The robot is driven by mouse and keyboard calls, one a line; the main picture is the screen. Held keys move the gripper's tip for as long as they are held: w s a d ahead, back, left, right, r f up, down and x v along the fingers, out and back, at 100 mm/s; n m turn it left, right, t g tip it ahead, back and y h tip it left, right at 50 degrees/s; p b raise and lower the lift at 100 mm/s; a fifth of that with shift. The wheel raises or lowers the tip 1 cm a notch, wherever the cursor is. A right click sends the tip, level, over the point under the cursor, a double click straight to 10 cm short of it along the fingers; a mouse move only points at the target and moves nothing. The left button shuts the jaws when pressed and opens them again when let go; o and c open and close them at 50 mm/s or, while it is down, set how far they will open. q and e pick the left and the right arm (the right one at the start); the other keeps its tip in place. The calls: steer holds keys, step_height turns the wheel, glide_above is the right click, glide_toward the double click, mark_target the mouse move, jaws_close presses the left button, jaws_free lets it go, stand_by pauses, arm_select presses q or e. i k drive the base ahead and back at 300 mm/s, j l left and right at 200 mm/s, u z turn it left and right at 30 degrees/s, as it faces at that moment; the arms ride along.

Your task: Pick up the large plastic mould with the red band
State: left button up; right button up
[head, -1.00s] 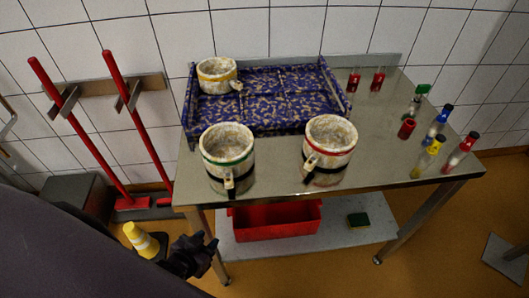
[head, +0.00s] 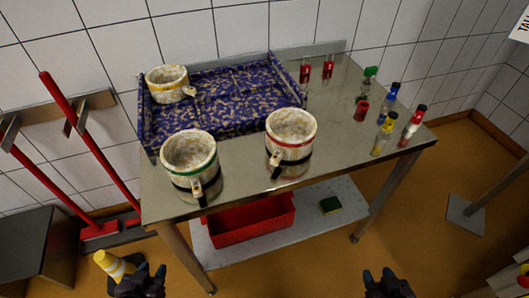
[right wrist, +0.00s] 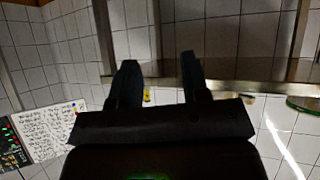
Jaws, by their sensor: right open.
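The large mould with the red band (head: 291,130) stands upright on the steel table, right of centre in the head view. It is pale and stained, with a handle facing front-left and a dark band near its base. My right gripper (head: 379,274) is open and empty, in front of the table, lower and to the right of the mould. The right wrist view also shows its two fingers apart (right wrist: 159,62), with nothing between them. My left gripper (head: 152,270) looks open and empty, low in front of the table's left side.
A green-banded mould (head: 188,152) stands left of the red-banded one. A yellow-banded mould (head: 167,83) sits in the patterned purple tray (head: 225,118) behind. Several small bottles (head: 383,137) stand at the right.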

mark_target(291, 131)
steer(key=k+j, duration=0.1)
steer(key=j, duration=0.3)
steer(key=k+j, duration=0.1)
steer(key=j, duration=0.25)
steer(key=k+j, duration=0.1)
steer(key=j, duration=0.3)
steer(key=k+j+z, duration=0.1)
steer(key=j, duration=0.3)
steer(key=k+j, duration=0.1)
steer(key=j, duration=0.25)
steer(key=k+j, duration=0.1)
steer(key=j, duration=0.3)
steer(key=i+l, duration=0.3)
steer(key=i, duration=0.15)
